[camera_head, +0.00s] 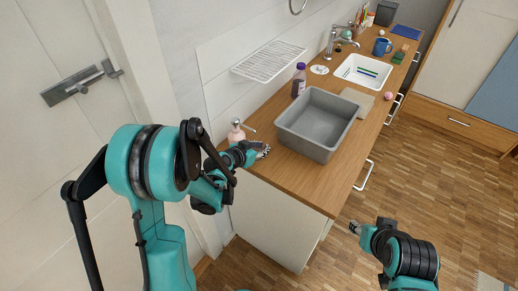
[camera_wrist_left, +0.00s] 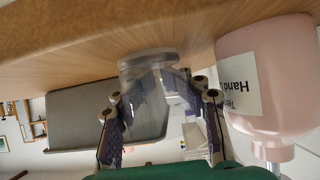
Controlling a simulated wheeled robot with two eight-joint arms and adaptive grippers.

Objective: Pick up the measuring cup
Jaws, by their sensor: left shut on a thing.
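The measuring cup (camera_wrist_left: 148,95) is clear and see-through, between the two fingers of my left gripper (camera_wrist_left: 160,125) in the left wrist view. That view is upside down, with the wooden counter along its top. The cup's end lies close to the counter; I cannot tell if it touches. In the head view my left gripper (camera_head: 262,149) is low over the counter's near left corner, and the cup is hard to make out there. My right gripper (camera_head: 355,227) hangs in front of the counter, too small to read its fingers.
A pink soap bottle (camera_wrist_left: 262,85) stands close beside the cup; it also shows in the head view (camera_head: 236,133). A grey basin (camera_head: 315,122) stands to the right on the counter (camera_head: 275,172). A purple-capped bottle (camera_head: 299,80) and sink (camera_head: 362,71) are farther back.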

